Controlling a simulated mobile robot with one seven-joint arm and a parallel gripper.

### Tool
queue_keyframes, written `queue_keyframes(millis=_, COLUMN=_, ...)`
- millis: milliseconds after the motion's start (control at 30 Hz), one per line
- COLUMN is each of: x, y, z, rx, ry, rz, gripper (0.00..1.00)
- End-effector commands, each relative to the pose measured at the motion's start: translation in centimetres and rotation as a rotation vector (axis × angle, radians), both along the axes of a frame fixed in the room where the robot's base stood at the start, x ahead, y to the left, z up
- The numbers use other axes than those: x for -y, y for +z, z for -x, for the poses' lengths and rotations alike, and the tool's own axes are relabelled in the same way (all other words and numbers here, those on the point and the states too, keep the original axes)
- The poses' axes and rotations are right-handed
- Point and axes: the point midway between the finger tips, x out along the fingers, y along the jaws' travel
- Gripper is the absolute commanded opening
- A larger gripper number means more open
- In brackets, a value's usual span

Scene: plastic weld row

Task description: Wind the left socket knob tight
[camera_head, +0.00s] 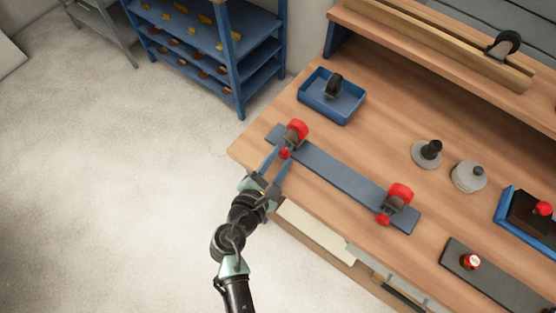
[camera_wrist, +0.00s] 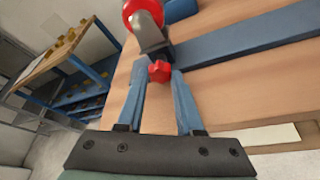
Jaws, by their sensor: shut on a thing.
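The left socket knob (camera_head: 285,154) is a small red lobed knob at the left end of a dark blue-grey bar (camera_head: 335,174) on the workbench. In the wrist view the knob (camera_wrist: 159,71) sits between the tips of my blue fingers, below a grey bracket (camera_wrist: 150,35) with a larger red part (camera_wrist: 143,12). My gripper (camera_head: 277,163) reaches in from the front edge of the bench and is shut on the left knob. A second socket with a red knob (camera_head: 382,219) and a larger red part (camera_head: 400,192) stands near the bar's right end.
A blue tray (camera_head: 316,106) holding a dark part lies behind the bar. Grey discs (camera_head: 468,177) stand to the right. A dark plate (camera_head: 490,277) with a red-topped item lies at the front right. A blue shelf rack (camera_head: 240,75) stands at the back left.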

Motion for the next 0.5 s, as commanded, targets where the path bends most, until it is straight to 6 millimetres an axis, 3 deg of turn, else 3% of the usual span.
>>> queue_keyframes(millis=500, x=0.11, y=-0.07, z=0.05, rx=0.096, ry=-0.001, rz=-0.13, gripper=0.0)
